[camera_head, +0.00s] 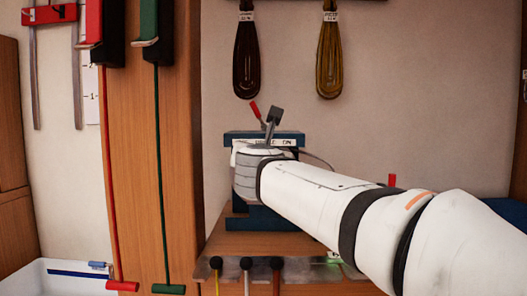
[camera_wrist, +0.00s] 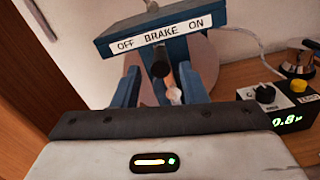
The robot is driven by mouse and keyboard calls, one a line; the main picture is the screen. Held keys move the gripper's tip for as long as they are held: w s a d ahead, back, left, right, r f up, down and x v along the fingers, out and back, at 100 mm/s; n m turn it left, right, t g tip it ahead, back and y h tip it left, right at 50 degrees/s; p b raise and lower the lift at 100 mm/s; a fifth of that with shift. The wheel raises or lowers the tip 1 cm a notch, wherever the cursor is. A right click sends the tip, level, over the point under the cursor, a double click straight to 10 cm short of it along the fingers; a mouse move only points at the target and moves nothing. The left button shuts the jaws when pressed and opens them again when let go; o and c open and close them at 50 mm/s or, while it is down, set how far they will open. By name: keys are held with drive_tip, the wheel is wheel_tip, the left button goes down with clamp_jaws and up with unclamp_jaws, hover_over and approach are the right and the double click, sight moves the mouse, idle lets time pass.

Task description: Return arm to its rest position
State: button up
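My arm reaches in from the lower right in the head view, and its white wrist end (camera_head: 258,172) stands in front of a blue brake stand (camera_head: 262,222). My gripper (camera_wrist: 155,122) shows in the wrist view as a dark bar on a pale body along the bottom. In the head view a grey piece and a red-tipped lever (camera_head: 254,108) rise above the stand.
A wooden shelf (camera_head: 225,242) carries the stand. Dark (camera_head: 246,60) and yellow (camera_head: 328,62) coils hang behind. A wooden post (camera_head: 182,150) with red and green lines is left.

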drive_tip(key=shift+s, duration=0.9)
wheel_tip(320, 180, up, 4)
drive_tip(key=s+d+n+g+y+p, duration=0.1)
drive_tip(key=d+n+y+p, duration=0.15)
drive_tip(key=n+p, duration=0.75)
drive_tip(key=s+d+f+n+g+h+p, duration=0.1)
drive_tip(key=s+d+f+n+g+p, duration=0.3)
drive_tip(key=s+d+n+p, duration=0.2)
drive_tip(key=s+d+f+n+g+h+p, duration=0.1)
drive_tip(key=s+d+f+n+g+p, duration=0.3)
drive_tip(key=s+n+p, duration=0.4)
drive_tip(key=s+d+f+n+g+h+p, duration=0.2)
drive_tip(key=s+d+n+g+p, duration=0.4)
drive_tip(key=s+n, duration=0.5)
drive_tip(key=d+f+n+p, duration=0.1)
drive_tip(key=d+n+p, duration=0.1)
drive_tip(key=d, duration=0.1)
drive_tip(key=shift+s+f, duration=0.2)
drive_tip(key=shift+f, duration=0.2)
